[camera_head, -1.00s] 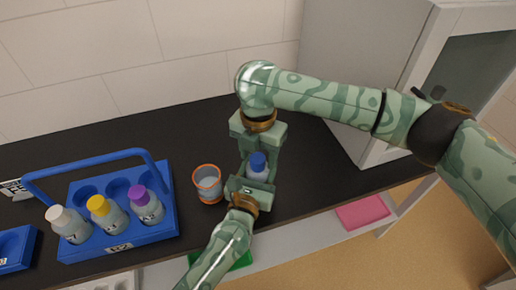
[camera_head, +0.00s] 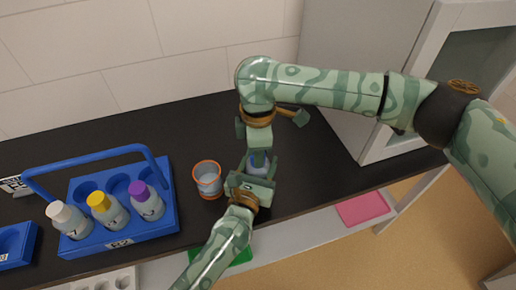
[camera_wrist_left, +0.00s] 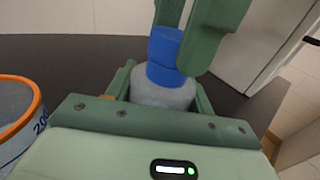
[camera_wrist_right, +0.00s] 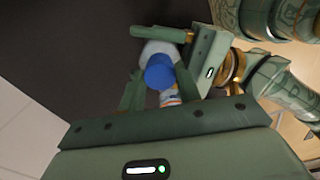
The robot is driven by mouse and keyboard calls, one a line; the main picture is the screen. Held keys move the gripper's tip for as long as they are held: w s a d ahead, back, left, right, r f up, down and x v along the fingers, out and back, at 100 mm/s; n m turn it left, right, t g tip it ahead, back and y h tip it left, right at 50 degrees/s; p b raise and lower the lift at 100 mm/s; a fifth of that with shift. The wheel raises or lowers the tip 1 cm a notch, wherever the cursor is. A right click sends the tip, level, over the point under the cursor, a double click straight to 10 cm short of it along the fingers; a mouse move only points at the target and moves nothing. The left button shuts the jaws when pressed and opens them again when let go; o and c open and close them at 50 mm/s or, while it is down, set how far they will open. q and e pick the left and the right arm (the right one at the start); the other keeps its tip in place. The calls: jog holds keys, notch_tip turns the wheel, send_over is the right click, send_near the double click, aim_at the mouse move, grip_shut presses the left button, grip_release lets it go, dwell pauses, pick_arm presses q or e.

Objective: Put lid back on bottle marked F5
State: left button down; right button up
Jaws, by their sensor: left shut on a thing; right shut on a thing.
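A pale bottle (camera_wrist_left: 165,94) is upright in my left gripper (camera_head: 257,172), which is shut around its body; the bottle also shows in the right wrist view (camera_wrist_right: 160,47). A blue lid (camera_wrist_left: 164,57) sits at the top of this bottle, in line with it. My right gripper (camera_wrist_right: 158,82) comes from above and is shut on the blue lid, which shows between its fingers (camera_wrist_right: 159,72). In the head view the grippers hide most of lid and bottle. I cannot read the bottle's marking or tell how tightly the lid sits.
An orange-rimmed beaker (camera_head: 207,180) stands close left of my left gripper. A blue carrier (camera_head: 120,237) with white-, yellow- and purple-capped bottles is farther left. A grey cabinet (camera_head: 355,70) stands at the right. The dark counter (camera_head: 205,122) is clear behind the beaker.

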jog(key=o, duration=1.2)
jog(key=shift+c, duration=0.2)
notch_tip(320, 180, up, 12)
pick_arm(q)
jog(key=shift+c, duration=2.4)
grip_release()
jog(key=v, duration=1.6)
pick_arm(e)
jog(key=shift+f, duration=0.3)
